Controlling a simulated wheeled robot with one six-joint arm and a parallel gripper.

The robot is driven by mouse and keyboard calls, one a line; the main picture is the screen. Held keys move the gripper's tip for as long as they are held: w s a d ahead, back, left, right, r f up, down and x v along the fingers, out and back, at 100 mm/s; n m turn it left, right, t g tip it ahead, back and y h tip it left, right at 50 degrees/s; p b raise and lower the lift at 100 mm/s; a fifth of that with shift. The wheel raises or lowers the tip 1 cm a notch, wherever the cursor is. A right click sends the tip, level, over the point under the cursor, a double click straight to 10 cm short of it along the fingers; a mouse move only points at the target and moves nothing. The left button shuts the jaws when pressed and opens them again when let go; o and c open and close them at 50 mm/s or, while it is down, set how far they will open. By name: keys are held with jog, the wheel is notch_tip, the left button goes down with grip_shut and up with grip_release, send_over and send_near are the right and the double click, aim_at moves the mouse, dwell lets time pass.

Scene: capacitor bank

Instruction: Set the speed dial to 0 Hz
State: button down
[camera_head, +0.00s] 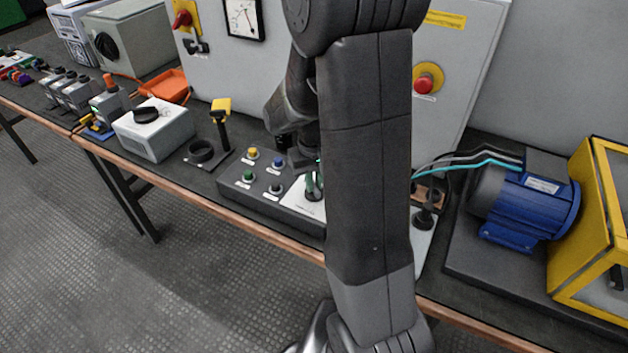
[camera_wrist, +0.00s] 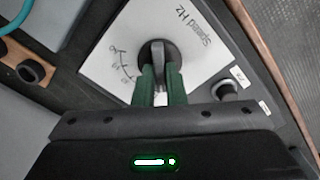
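The speed dial (camera_wrist: 157,50) is a dark round knob with a raised bar, on a white plate (camera_wrist: 100,62) marked "Speed Hz", upside down in the wrist view. Scale marks and small numbers lie to the left of the knob; the lower part of the scale is partly hidden by my fingers. My gripper (camera_wrist: 160,72) has green fingers on either side of the knob's bar, close against it. In the head view the dial plate (camera_head: 297,200) and my gripper (camera_head: 313,184) are partly hidden behind my arm. The pointer's exact reading cannot be made out.
The control box (camera_head: 262,202) has several push buttons left of the dial. A black button (camera_wrist: 226,88) sits close to my gripper. A lever with a yellow top (camera_head: 220,108) stands left; a blue motor (camera_head: 530,205) stands right. A red emergency button (camera_head: 425,82) is on the cabinet behind.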

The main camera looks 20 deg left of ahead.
jog(key=shift+n, duration=1.2)
jog(key=c, duration=1.5)
grip_release()
notch_tip(320, 180, up, 14)
jog(key=shift+f+p, duration=0.1)
jog(key=shift+p, duration=0.75)
